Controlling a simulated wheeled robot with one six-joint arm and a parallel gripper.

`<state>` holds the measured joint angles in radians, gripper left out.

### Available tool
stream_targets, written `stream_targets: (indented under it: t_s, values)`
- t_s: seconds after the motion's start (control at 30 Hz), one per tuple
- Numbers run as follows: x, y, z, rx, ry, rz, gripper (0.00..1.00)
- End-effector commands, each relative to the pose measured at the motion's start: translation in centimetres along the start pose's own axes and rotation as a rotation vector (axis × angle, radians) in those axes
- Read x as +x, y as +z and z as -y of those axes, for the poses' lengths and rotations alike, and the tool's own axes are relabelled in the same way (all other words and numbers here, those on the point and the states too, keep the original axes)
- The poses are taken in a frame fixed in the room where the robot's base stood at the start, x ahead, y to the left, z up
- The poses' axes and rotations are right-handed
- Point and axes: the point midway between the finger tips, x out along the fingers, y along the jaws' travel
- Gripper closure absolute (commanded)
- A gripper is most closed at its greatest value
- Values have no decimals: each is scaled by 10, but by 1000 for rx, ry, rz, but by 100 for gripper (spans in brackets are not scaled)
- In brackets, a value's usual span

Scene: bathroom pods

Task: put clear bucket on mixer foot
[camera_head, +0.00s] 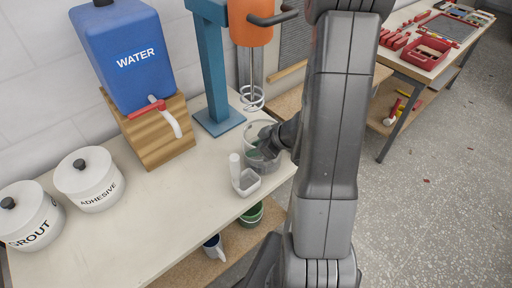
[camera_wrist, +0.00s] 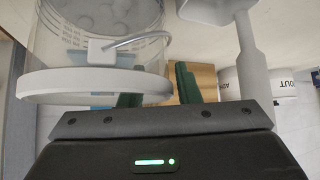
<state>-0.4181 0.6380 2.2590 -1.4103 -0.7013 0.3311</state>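The clear bucket (camera_head: 260,166) stands upright on the bench, right of the white scoop and in front of the mixer. Its clear wall and pale rim (camera_wrist: 90,83) fill the upper left of the wrist view. My gripper (camera_head: 257,150) is at the bucket's rim. In the wrist view my gripper (camera_wrist: 158,88) has one green finger seen through or inside the bucket and the other just right of its wall, with a gap between them. The mixer foot (camera_head: 219,122) is a blue plate under the blue column, behind the bucket. The orange mixer head (camera_head: 249,30) and whisk hang beside the column.
The white scoop (camera_head: 244,180) is close left of the bucket; it also shows in the wrist view (camera_wrist: 250,60). The blue water tank (camera_head: 125,52) on its wooden block and the adhesive pot (camera_head: 89,181) stand further left.

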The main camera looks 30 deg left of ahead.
Motion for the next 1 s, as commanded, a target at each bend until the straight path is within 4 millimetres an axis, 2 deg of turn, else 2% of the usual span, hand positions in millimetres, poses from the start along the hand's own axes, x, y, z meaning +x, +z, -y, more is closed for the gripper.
stream_targets:
  t_s: [0.27,0.8,1.0]
  values:
    - [-10,-1,-1,2,3,-1,70]
    - [-92,-2,-2,2,6,-1,70]
    - [-110,0,-2,0,4,-4,70]
